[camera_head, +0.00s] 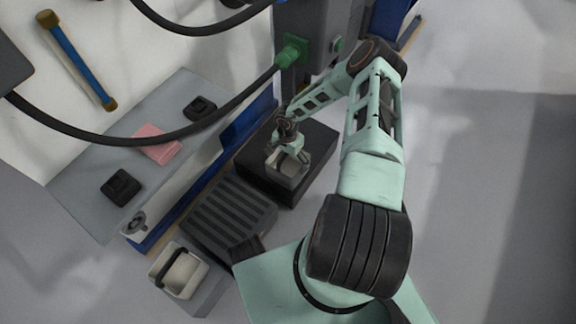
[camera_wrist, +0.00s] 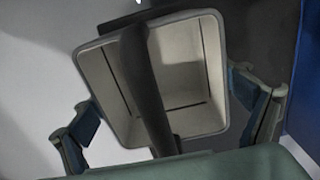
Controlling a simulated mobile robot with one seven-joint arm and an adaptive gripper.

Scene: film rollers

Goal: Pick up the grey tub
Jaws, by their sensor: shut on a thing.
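The grey tub (camera_head: 287,179) is at the centre of the head view, over the black box, with its open top up. In the wrist view the tub (camera_wrist: 181,73) fills the middle; its pale inside looks empty, and a dark handle crosses it. My gripper (camera_head: 287,154) is above the tub, shut on it. In the wrist view one finger of my gripper (camera_wrist: 165,98) is at each side of the tub. I cannot tell whether the tub touches the box, as its underside is hidden.
The black box (camera_head: 318,157) is under the tub. A dark ribbed block (camera_head: 229,212) is beside it. A second pale tub with a dark handle (camera_head: 186,272) sits at lower left. A grey shelf (camera_head: 85,182) holds a pink block (camera_head: 157,144) and dark pieces. A black hose (camera_head: 190,127) hangs across.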

